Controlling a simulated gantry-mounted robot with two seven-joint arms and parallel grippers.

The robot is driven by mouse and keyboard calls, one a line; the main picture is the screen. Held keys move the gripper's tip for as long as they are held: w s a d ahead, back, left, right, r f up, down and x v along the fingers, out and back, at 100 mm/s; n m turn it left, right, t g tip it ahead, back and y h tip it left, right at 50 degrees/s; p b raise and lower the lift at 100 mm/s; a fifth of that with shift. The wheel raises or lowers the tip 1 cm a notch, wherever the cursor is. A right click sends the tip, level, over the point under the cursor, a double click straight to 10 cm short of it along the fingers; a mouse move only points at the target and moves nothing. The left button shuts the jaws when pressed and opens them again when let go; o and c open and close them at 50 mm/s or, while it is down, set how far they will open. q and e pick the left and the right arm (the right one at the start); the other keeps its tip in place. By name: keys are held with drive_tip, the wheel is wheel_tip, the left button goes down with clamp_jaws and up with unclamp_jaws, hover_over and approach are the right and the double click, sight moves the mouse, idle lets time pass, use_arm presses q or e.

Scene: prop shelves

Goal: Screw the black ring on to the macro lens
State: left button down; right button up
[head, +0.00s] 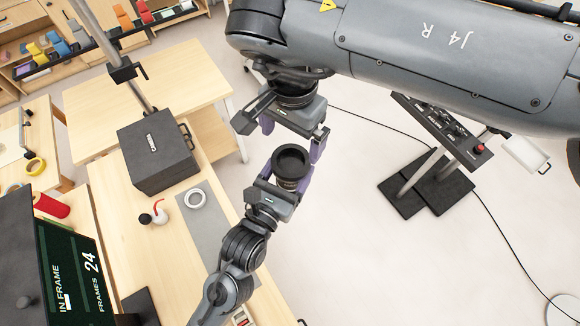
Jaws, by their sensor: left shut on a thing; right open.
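My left gripper (286,182) is shut on the macro lens (289,185), a dark cylinder held upright off the table's right edge. A wide black ring (290,173) sits at the lens's top end, its round opening facing up. Whether it is threaded on or only resting there I cannot tell. My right gripper (292,139) is open and empty, its purple fingers spread just above and beyond the ring. Its right fingertip is close to the ring's edge; whether they touch is unclear. The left fingers hide part of the lens.
A monitor (70,265) stands at lower left. A black stand (425,190) is at right; floor between is clear.

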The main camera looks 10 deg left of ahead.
sight(291, 165)
drive_tip(key=shift+f, duration=3.65)
drive_tip(key=c, duration=0.9)
drive_tip(key=m, duration=0.6)
drive_tip(key=shift+m, duration=0.3)
drive_tip(key=m, duration=1.7)
drive_tip(key=shift+f, duration=0.1)
